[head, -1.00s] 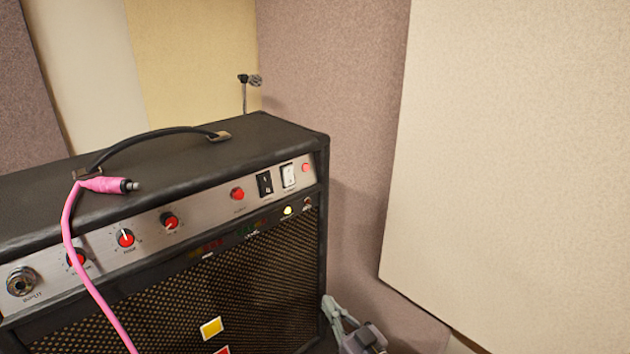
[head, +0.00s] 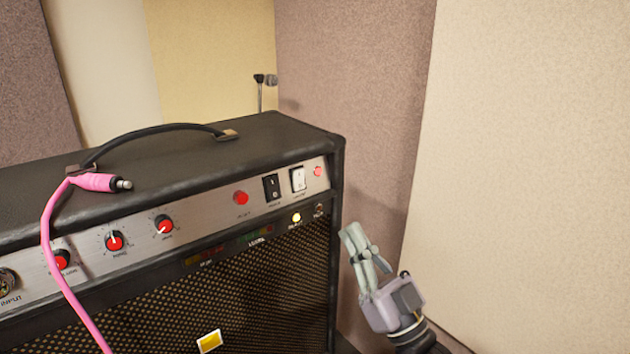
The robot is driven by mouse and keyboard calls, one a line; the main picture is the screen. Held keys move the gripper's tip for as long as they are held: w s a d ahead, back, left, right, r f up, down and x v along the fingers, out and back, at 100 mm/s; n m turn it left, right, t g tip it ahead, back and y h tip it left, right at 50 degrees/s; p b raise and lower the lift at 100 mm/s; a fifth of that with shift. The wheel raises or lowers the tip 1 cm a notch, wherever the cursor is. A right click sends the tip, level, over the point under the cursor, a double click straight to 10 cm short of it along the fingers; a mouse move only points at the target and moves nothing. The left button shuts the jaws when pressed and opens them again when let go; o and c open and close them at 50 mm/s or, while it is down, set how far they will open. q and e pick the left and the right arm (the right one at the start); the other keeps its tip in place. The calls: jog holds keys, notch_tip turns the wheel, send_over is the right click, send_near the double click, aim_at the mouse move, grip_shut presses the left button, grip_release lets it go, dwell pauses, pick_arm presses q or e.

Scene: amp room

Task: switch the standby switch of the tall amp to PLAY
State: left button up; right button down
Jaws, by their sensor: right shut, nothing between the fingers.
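The tall amp (head: 240,133) is a black cabinet with a silver control panel along its upper front. Near the right end of the panel are a black rocker switch (head: 271,187) and a white rocker switch (head: 298,180), side by side. Their labels are too small to read, so I cannot tell which is the standby switch or its setting. My right gripper (head: 352,232) is shut and empty, just right of the amp's front right edge and below the level of the switches. It appears apart from the amp. My left gripper is out of view.
A pink cable (head: 50,240) with a bare plug lies over the amp's top and hangs down its front. Red knobs (head: 114,243) and a red lamp (head: 240,198) sit left of the switches. Padded wall panels (head: 530,150) stand close behind and to the right.

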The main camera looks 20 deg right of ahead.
aim_at(304, 163)
jog(key=p+x, duration=0.1)
jog(key=x, duration=0.3)
jog(key=f+p+x, duration=0.1)
jog(key=x, duration=0.2)
jog(key=w+p+x, duration=0.1)
jog(key=x, duration=0.3)
jog(key=shift+w+a+p, duration=0.25)
jog(key=shift+a+p, duration=0.05)
jog(key=shift+p, duration=0.1)
jog(key=shift+w+a+f, duration=0.15)
jog(key=shift+w, duration=0.35)
jog(key=shift+w+r+g+p, duration=0.2)
jog(key=shift+r+g+p, duration=0.15)
jog(key=shift+p, duration=0.75)
jog(key=shift+a+f, duration=0.1)
jog(key=shift+f, duration=0.2)
